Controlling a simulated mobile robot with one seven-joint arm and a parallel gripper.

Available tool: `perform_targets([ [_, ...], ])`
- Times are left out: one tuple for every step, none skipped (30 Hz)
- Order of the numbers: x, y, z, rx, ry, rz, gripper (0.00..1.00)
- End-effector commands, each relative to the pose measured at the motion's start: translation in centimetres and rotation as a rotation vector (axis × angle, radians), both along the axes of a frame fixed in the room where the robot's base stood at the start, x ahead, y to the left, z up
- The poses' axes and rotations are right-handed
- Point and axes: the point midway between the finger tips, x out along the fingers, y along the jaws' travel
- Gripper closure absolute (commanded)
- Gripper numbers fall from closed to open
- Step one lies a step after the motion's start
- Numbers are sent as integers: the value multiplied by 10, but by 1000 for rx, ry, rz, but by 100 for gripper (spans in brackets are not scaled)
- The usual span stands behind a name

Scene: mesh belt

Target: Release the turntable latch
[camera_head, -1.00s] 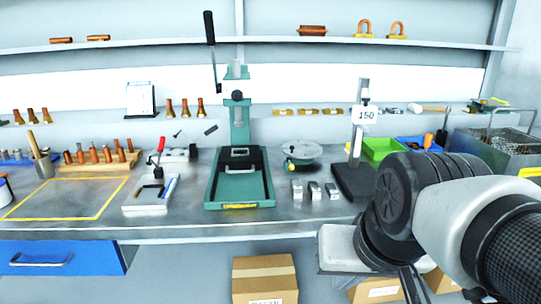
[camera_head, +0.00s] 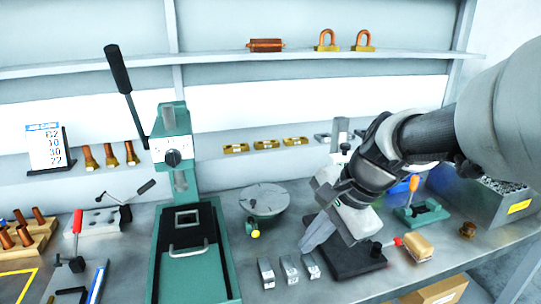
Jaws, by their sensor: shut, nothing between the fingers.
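The turntable (camera_head: 264,197) is a round grey disc on a green base, standing on the bench right of the green press. A small yellow-tipped knob (camera_head: 254,233) sticks out at its front; it looks like the latch, but its exact position is too small to tell. My gripper (camera_head: 306,248) points down and left, to the right of the turntable and apart from it. Its pale fingers are together and hold nothing. It hangs just behind the small metal blocks in the picture and in front of the black stand.
The green press (camera_head: 180,150), with its long black lever, stands left of the turntable. Several small metal blocks (camera_head: 289,270) lie in front. A black stand base (camera_head: 350,258), a wooden-backed brush (camera_head: 418,248) and a green fixture (camera_head: 420,213) are at the right. A shelf (camera_head: 220,62) runs above.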

Motion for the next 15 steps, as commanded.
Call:
perform_targets([
  [13, 2, 9, 62, 57, -87, 100],
  [20, 4, 11, 101, 90, -140, 100],
  [30, 6, 12, 150, 132, -211, 100],
  [36, 8, 13, 189, 166, -265, 100],
  [44, 10, 14, 225, 199, -316, 100],
  [52, 12, 14, 271, 241, -380, 100],
  [58, 13, 14, 302, 269, -424, 100],
  [64, 14, 14, 330, 296, -464, 100],
  [70, 14, 14, 361, 326, -510, 100],
  [74, 15, 13, 381, 344, -538, 100],
  [77, 15, 13, 398, 360, -561, 100],
  [81, 16, 12, 416, 379, -588, 100],
  [83, 16, 12, 426, 388, -602, 100],
  [84, 16, 12, 435, 396, -614, 100],
  [86, 16, 11, 443, 405, -627, 100],
])
